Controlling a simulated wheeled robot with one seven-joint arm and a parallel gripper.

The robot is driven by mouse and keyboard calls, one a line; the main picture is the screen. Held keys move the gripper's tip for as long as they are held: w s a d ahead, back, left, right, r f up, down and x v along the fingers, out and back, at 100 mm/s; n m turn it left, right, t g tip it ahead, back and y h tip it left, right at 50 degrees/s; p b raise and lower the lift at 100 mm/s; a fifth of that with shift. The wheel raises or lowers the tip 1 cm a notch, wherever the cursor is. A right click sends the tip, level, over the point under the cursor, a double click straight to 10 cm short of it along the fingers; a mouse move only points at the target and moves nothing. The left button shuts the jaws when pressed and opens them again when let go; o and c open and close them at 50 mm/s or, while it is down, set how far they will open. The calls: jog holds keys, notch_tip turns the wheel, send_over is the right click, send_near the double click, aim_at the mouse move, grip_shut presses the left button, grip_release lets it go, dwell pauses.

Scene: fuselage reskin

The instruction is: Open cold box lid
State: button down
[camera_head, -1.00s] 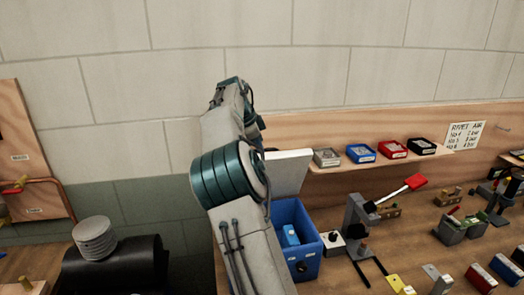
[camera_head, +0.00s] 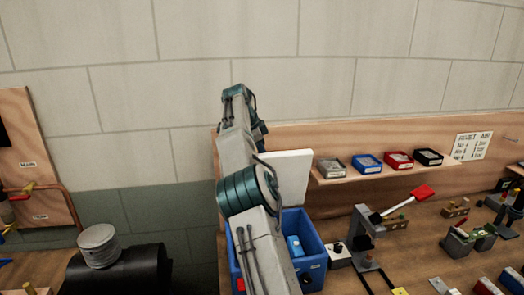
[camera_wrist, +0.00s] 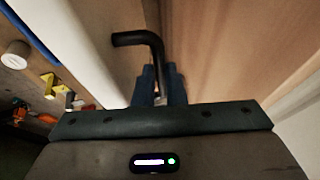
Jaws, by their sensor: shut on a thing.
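The cold box (camera_head: 312,268) is a blue open-topped bin on the bench, partly hidden behind my arm. Its white lid (camera_head: 294,178) stands raised, close to upright, at the back of the box. A blue item (camera_head: 294,246) shows inside. In the wrist view, my gripper (camera_wrist: 159,95) is shut on the black bent lid handle (camera_wrist: 157,50). The white lid edge (camera_wrist: 88,45) runs along the left of that view. In the head view my gripper is hidden behind my arm.
A shelf with grey, blue, red and black bins (camera_head: 398,160) is right of the lid. A lever tool with a red handle (camera_head: 422,192) stands right of the box. A dark cylinder (camera_head: 118,270) with a grey ribbed canister (camera_head: 98,245) is at left.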

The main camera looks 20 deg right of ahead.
jog(key=shift+a+f, duration=0.15)
jog(key=shift+f, duration=0.45)
jog(key=c, duration=1.5)
grip_release()
jog(key=shift+w, duration=0.15)
jog(key=shift+w+f, duration=0.1)
jog(key=shift+w, duration=0.1)
jog(key=shift+s+r, duration=0.2)
jog(key=shift+r, duration=0.2)
jog(key=s+a+r+b, duration=0.1)
jog(key=a, duration=0.3)
jog(key=s+a+r+b, duration=0.1)
jog(key=a, duration=0.4)
jog(key=s+a+r+b, duration=0.1)
jog(key=a+r+b, duration=0.1)
jog(key=a, duration=0.2)
jog(key=shift+a, duration=0.35)
